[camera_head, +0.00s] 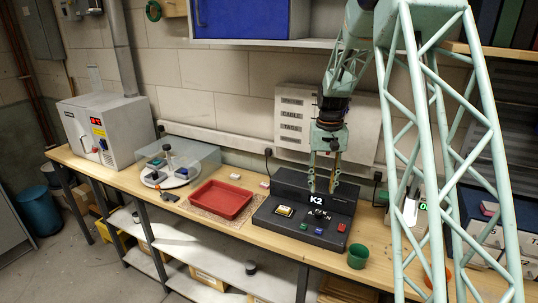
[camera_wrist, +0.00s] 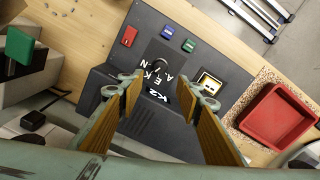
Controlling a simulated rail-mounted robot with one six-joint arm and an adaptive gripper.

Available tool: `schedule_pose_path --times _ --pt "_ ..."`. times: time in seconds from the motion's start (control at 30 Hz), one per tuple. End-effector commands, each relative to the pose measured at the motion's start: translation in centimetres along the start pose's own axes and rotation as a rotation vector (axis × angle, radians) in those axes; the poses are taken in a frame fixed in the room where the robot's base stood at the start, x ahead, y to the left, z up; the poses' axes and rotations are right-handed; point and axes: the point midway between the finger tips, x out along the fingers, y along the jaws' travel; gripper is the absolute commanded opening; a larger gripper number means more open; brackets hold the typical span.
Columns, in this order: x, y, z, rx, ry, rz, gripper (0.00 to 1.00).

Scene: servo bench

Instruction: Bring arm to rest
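My gripper (camera_head: 322,188) hangs pointing down over the black K2 station (camera_head: 262,219) on the bench. In the wrist view my gripper (camera_wrist: 160,84) has its two tan-padded fingers well apart, with the white K2 label showing between them. Nothing is held between the fingers. My pale green lattice arm comes down from the top right of the head view. Whether the fingertips touch the station cannot be told for sure; they appear above it.
The station carries a yellow-framed piece (camera_head: 283,211) and red (camera_head: 341,228), blue (camera_head: 318,232) and green (camera_head: 303,226) pieces. A red tray (camera_head: 203,211) lies left, a green cup (camera_head: 357,256) right. A wall board (camera_head: 350,145) stands behind.

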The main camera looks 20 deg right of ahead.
Motion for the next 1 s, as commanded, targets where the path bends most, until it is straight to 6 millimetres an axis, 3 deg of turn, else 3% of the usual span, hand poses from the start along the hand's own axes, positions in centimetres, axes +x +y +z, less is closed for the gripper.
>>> schedule_pose_path --times 0.23,0.47,1.0 --pt "-0.5 -0.2 0.3 -0.003 0.003 0.0 0.32" --pt "-2.8 -1.0 1.8 -0.016 0.018 -0.001 0.32" --pt "-10.1 -3.6 8.7 -0.066 0.067 -0.004 0.32"
